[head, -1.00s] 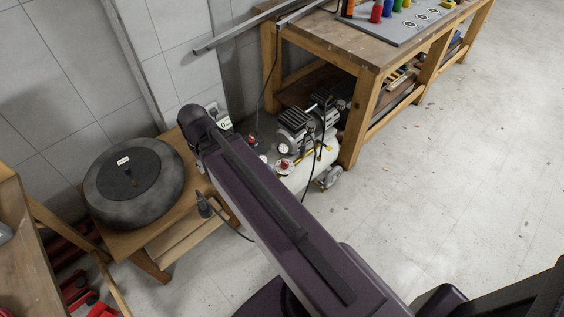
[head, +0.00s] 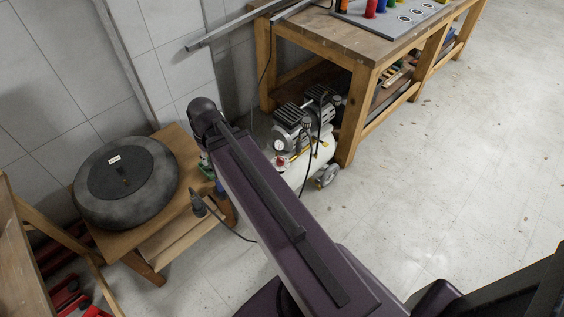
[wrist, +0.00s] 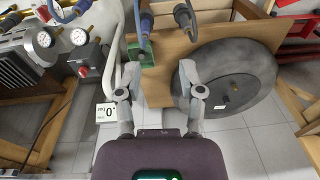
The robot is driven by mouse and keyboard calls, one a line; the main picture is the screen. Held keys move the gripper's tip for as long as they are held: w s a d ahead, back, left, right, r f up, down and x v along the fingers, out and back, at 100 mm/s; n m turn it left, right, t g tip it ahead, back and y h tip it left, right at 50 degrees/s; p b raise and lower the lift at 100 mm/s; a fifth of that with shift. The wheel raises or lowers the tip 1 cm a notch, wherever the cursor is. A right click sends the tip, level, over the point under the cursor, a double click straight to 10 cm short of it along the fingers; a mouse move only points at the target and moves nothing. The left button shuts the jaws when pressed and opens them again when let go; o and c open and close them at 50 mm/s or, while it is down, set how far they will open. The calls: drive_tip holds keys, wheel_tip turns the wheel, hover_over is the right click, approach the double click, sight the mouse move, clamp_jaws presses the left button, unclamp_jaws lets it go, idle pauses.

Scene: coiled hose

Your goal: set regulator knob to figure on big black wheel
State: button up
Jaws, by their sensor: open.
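The big black wheel (head: 160,185) lies flat on a low wooden stand in the head view. It carries a small white label (head: 114,159), too small to read. It also shows at right in the wrist view (wrist: 255,70), label included (wrist: 220,107). The compressor (head: 317,150) has red knobs; one red knob (wrist: 83,71) sits below a gauge (wrist: 79,37) at left in the wrist view. I cannot tell which is the regulator. A white card showing 0 (wrist: 106,113) is left of my gripper (wrist: 158,68), which is open and empty. The head view hides the gripper behind my arm.
A green block (wrist: 138,50) and hose ends with dark grips (wrist: 185,18) lie ahead of the gripper. A wooden workbench (head: 350,50) stands behind the compressor. A wooden frame (head: 50,235) stands at left. The floor at right is clear.

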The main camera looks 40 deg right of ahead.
drive_tip(key=w+d+f+t+b, duration=0.1)
drive_tip(key=d+f+b, duration=0.4)
drive_tip(key=d, duration=0.3)
drive_tip(key=w+d+f+t+b, duration=0.1)
drive_tip(key=d+f+b, duration=0.35)
drive_tip(key=d, duration=0.35)
drive_tip(key=t+b, duration=0.2)
drive_tip(key=b, duration=0.5)
approach(281, 159)
drive_tip(key=v, duration=0.5)
drive_tip(key=shift+w+a+f+n, duration=0.1)
drive_tip(key=shift+w+n, duration=0.15)
drive_tip(key=shift+n, duration=0.15)
drive_tip(key=shift+f, duration=0.2)
drive_tip(key=b+x, duration=1.3)
drive_tip(key=shift+w+f, duration=0.1)
drive_tip(key=shift+f, duration=0.1)
clamp_jaws()
